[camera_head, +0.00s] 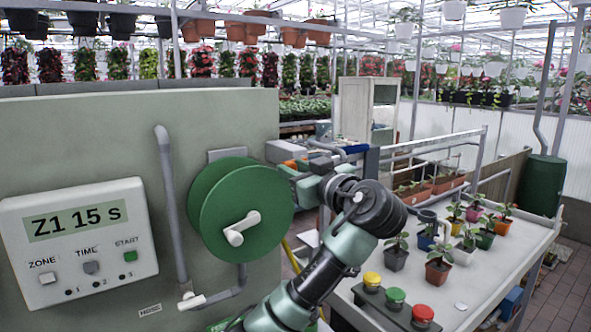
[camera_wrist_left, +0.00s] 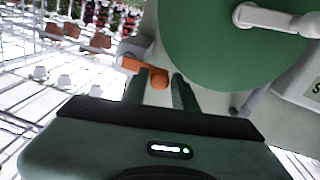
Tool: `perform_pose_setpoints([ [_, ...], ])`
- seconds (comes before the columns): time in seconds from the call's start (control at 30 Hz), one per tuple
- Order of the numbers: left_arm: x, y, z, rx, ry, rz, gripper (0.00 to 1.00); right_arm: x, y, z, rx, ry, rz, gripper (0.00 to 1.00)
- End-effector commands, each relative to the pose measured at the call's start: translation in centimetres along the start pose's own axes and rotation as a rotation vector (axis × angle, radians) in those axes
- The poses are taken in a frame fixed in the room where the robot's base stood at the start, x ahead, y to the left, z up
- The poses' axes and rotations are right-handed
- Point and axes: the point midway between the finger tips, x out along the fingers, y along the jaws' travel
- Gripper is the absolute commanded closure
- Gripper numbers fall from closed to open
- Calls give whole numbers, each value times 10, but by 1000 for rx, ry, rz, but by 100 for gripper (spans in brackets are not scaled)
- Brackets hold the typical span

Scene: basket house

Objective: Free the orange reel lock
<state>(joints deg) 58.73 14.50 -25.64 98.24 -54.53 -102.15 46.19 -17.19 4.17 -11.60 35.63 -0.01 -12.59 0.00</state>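The orange reel lock (camera_head: 289,164) shows as a small orange piece at the upper right edge of the green hose reel (camera_head: 222,190), partly hidden by my left gripper. In the left wrist view its rounded orange knob (camera_wrist_left: 159,79) lies between the tips of my left gripper (camera_wrist_left: 160,86), and another orange part (camera_wrist_left: 130,63) shows just left of it. The fingers stand apart on either side of the knob; firm contact is not visible. In the head view my left gripper (camera_head: 290,173) points left at the reel's edge. My right gripper is not in view.
A control box (camera_head: 80,245) reading "Z1 15 s" hangs on the panel left of the reel. A grey pipe (camera_head: 170,200) runs beside the reel. To the right, a table (camera_head: 475,285) holds several potted plants and yellow, green and red buttons (camera_head: 396,297).

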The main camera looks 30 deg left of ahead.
Motion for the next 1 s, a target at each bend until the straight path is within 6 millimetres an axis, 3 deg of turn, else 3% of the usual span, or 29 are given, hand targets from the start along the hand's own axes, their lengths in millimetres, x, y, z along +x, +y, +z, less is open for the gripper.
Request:
perform_pose_setpoints([
  [0.03, 0, 0, 0, 0, 0, 0, 90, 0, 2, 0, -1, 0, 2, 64],
  [0.07, 0, 0, 0, 0, 0, 0, 98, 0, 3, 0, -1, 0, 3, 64],
  [0.1, 0, 0, 0, 0, 0, 0, 100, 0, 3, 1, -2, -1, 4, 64],
  [0.53, -1, 2, -5, 71, -6, 1, 100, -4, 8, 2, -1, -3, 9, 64],
  [1.0, -1, 11, -25, 459, -33, -2, 100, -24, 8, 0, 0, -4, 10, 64],
])
